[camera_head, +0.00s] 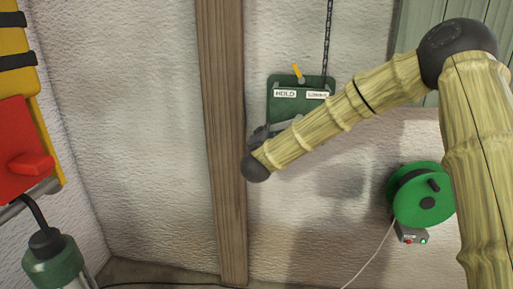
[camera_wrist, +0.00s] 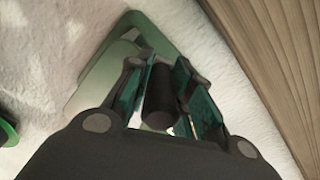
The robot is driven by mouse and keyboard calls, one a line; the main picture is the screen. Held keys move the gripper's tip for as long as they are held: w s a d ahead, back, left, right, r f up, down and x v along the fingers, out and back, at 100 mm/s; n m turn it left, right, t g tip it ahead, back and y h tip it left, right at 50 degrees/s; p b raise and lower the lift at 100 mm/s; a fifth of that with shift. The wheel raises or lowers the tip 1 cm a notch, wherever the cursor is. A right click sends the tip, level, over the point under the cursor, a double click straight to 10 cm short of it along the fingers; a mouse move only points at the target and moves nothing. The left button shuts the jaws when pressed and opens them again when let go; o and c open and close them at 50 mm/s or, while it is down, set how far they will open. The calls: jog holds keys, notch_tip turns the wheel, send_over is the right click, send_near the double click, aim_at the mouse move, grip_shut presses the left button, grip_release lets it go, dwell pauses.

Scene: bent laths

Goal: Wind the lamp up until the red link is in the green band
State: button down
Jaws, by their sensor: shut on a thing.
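A green winch plate (camera_head: 274,105) hangs on the white wall, with a yellow lever (camera_head: 297,72) at its top between a label reading HOLD and a second label I cannot read surely. The lever leans slightly left, towards HOLD. A dark chain (camera_head: 328,42) runs up from the plate out of view. My gripper (camera_head: 262,134) is at the plate's lower left, mostly hidden by my arm. In the wrist view my gripper (camera_wrist: 162,82) is shut on a dark cylindrical handle (camera_wrist: 159,102), with the plate behind. I see no lamp, red link or green band.
A wooden post (camera_head: 222,140) stands just left of the plate, close to my gripper. A green reel (camera_head: 418,194) with a small switch box is on the wall at right. A yellow and red unit (camera_head: 18,145) is at far left.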

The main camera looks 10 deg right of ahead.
jog(key=r+m+b, duration=0.2)
jog(key=r+m, duration=0.1)
jog(key=shift+w+a+r+m, duration=0.15)
jog(key=shift+a+r+m, duration=0.15)
jog(key=shift+a, duration=0.05)
jog(key=shift+d+r+m+b, duration=0.2)
jog(key=shift+r+m+b, duration=0.85)
jog(key=shift+r+m, duration=0.55)
jog(key=shift+r, duration=0.15)
jog(key=c, duration=1.3)
grip_release()
jog(key=shift+o, duration=0.3)
jog(key=v, duration=1.2)
